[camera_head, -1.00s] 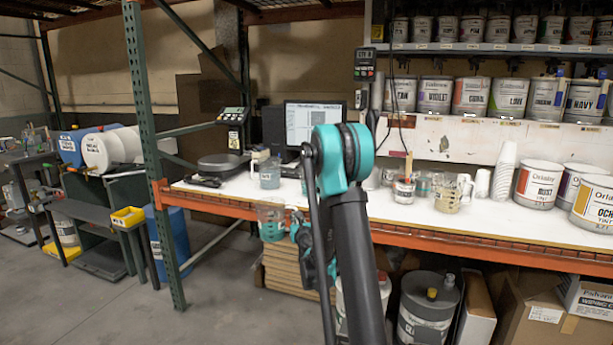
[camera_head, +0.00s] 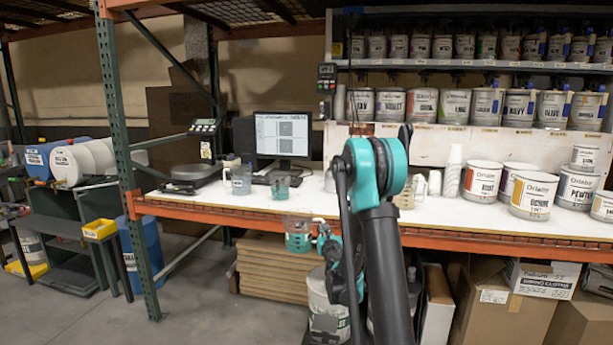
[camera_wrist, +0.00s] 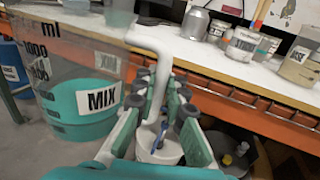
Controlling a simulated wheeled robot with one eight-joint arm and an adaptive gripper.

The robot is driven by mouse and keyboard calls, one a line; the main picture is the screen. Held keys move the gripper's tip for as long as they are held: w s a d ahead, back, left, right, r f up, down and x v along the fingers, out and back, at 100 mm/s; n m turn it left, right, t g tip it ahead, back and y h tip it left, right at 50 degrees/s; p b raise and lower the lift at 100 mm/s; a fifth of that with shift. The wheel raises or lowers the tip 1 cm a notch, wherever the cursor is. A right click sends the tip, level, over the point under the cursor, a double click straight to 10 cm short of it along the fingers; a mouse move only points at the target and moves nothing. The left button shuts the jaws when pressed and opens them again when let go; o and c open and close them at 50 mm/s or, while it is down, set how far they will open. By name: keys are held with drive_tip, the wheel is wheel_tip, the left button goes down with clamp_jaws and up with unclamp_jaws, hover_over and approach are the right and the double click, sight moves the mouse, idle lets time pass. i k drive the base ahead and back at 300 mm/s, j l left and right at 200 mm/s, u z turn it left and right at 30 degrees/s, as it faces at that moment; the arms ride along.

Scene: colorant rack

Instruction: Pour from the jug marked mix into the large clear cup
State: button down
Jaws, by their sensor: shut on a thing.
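The jug marked MIX (camera_wrist: 70,85) is clear with teal liquid in its lower part. My gripper (camera_wrist: 160,78) is shut on its pale handle (camera_wrist: 155,50). In the head view the jug (camera_head: 298,240) hangs about upright in front of the shelf's orange front beam, left of my gripper (camera_head: 327,240). A clear cup with teal contents (camera_head: 280,186) stands on the white worktop behind the jug, apart from it. I cannot tell for sure that it is the large clear cup. A clear container with a handle (camera_head: 240,180) stands left of it.
The orange beam (camera_head: 230,212) edges the worktop. A monitor (camera_head: 283,135) and a scale (camera_head: 197,172) stand behind and left of the cup. More containers, partly hidden by my arm, and paint cans (camera_head: 483,180) stand to the right. A green post (camera_head: 125,150) rises at left.

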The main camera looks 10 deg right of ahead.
sight(280, 181)
drive_tip(key=z, duration=1.05)
drive_tip(key=j+z, duration=0.6)
drive_tip(key=j, duration=0.15)
